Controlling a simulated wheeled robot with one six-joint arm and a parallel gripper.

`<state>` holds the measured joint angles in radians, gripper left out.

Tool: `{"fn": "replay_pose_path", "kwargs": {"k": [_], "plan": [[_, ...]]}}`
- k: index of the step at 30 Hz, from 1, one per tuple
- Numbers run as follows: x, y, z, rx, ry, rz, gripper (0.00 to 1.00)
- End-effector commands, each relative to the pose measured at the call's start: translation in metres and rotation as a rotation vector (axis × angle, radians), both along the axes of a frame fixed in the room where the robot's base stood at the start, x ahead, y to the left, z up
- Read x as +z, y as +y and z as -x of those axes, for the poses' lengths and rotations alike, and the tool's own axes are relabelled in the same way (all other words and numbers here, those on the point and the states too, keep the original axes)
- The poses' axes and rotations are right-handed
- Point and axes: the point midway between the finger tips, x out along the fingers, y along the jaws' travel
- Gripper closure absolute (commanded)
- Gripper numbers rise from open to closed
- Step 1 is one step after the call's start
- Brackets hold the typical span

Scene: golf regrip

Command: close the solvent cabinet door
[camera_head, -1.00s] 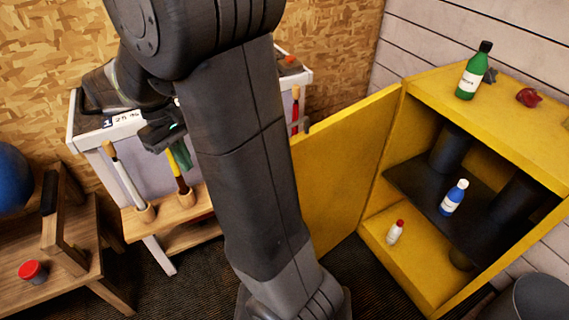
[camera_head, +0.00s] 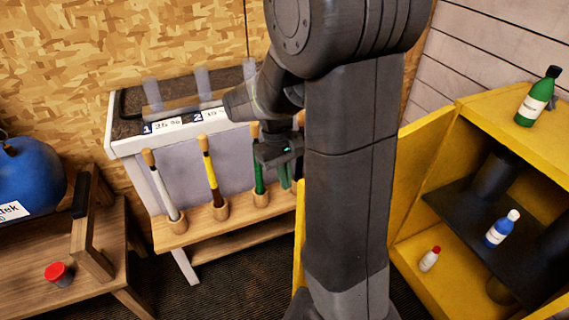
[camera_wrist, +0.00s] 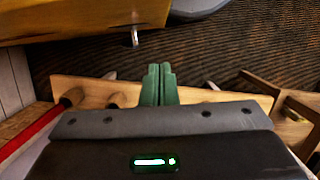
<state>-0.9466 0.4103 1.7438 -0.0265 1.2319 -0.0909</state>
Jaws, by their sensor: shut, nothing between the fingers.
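The yellow solvent cabinet (camera_head: 508,132) stands at the right in the head view, its front open. Its yellow door (camera_head: 412,170) stands swung out to the left, partly hidden behind my arm. In the wrist view the yellow door (camera_wrist: 70,18) crosses the top left, with a small metal handle (camera_wrist: 134,38) on it. My gripper (camera_head: 286,174) has green fingers and is by the club rack, left of the door. In the wrist view my gripper's fingers (camera_wrist: 158,76) are together and empty, below the handle in the picture and apart from it.
A green bottle (camera_head: 533,104) stands on the cabinet; a blue bottle (camera_head: 499,231) and a small red-and-white bottle (camera_head: 429,260) are inside. A rack (camera_head: 180,230) holds several clubs near my gripper. A wooden bench (camera_head: 30,265) stands left. Dark floor (camera_head: 240,300) shows between.

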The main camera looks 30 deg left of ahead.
Motion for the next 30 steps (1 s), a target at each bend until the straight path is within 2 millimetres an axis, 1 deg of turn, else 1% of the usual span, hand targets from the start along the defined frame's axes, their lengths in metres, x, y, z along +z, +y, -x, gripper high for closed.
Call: {"fn": "replay_pose_path", "kwargs": {"k": [1,3,6,12,16,30], "plan": [[-0.013,-0.003,0.002,0.000,0.002,0.003,1.00],[-0.026,-0.006,0.003,0.000,0.002,0.003,1.00],[-0.022,-0.020,0.011,-0.001,-0.001,-0.001,1.00],[-0.022,-0.037,0.021,0.000,0.000,-0.001,1.00],[-0.022,-0.040,0.023,0.000,0.000,-0.001,1.00],[-0.021,-0.039,0.024,0.016,0.000,0.000,1.00]]}}
